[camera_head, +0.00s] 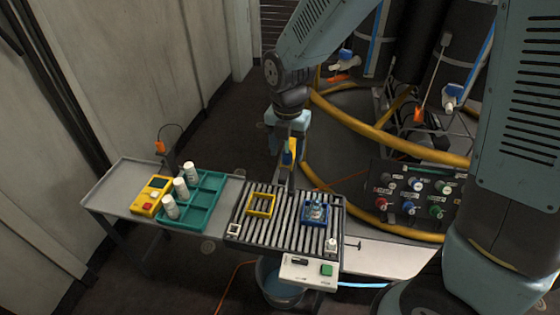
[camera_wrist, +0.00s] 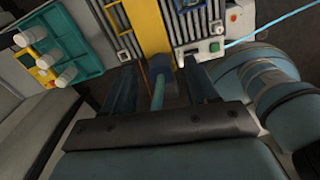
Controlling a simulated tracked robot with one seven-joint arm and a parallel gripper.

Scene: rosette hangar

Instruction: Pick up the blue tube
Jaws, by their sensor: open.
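My gripper (camera_head: 290,188) points down over the back of the conveyor, left of and behind the holder. Its fingers are apart in the wrist view (camera_wrist: 160,72). A teal rod with a dark blue end (camera_wrist: 163,66) and a yellow bar (camera_wrist: 154,24) show between them; I cannot tell whether they are part of my gripper.
A green tray (camera_head: 205,205) with several white bottles and a yellow control box (camera_head: 150,195) stand on a grey side table (camera_head: 110,185). A yellow frame (camera_head: 260,204) lies on the conveyor. A white switch box (camera_head: 308,269) is at its front. A connector panel (camera_head: 412,195) and yellow hoses are right.

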